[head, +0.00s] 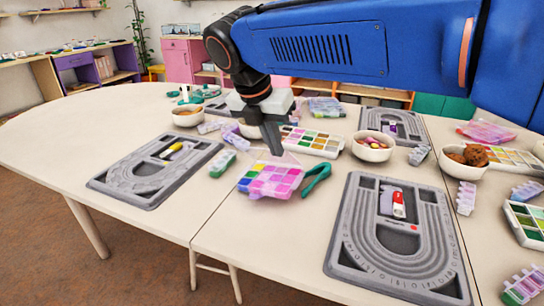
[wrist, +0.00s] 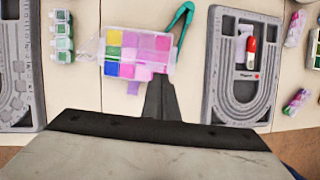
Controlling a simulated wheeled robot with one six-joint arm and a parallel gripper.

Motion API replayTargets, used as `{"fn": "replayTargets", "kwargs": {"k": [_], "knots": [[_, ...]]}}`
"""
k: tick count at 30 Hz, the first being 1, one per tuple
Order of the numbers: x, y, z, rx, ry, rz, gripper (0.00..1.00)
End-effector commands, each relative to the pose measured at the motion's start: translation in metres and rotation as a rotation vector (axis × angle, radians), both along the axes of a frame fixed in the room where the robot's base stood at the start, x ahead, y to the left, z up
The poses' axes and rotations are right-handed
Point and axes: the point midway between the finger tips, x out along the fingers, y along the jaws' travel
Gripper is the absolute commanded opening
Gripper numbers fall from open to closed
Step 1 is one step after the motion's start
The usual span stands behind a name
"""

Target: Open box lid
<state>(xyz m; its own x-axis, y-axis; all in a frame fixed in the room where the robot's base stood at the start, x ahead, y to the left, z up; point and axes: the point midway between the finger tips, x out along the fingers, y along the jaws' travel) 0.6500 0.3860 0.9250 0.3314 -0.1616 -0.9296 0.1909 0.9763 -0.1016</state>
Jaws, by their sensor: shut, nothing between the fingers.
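A bead box (head: 270,182) with pink, purple, yellow and blue compartments lies near the front of the table, below my gripper. It also shows in the wrist view (wrist: 140,52). A clear sheet, seemingly its lid, shows at the box's left side in the wrist view (wrist: 90,46); I cannot tell exactly how far it is open. My gripper (head: 276,148) is shut and empty, pointing down at the box's back edge in the head view. In the wrist view its fingers (wrist: 160,90) reach to the box's lower right corner; contact is unclear.
Green pliers (head: 318,179) lie right beside the box. Grey bead boards stand to the left (head: 150,185) and right (head: 345,262). A small clear green-lidded case (head: 222,165) and a white bowl of beads (head: 372,154) are close. Bare table lies in front of the box.

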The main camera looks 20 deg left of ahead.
Motion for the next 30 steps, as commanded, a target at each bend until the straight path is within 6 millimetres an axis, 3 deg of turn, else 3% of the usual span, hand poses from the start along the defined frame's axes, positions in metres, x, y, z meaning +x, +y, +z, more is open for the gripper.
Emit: {"fn": "replayTargets", "kwargs": {"k": [7, 15, 30], "knots": [[0.028, -0.003, 0.019, 0.038, 0.185, -0.024, 0.0], [0.048, -0.006, 0.03, 0.036, 0.186, -0.021, 0.0], [0.062, -0.009, 0.036, 0.035, 0.185, -0.02, 0.0]]}}
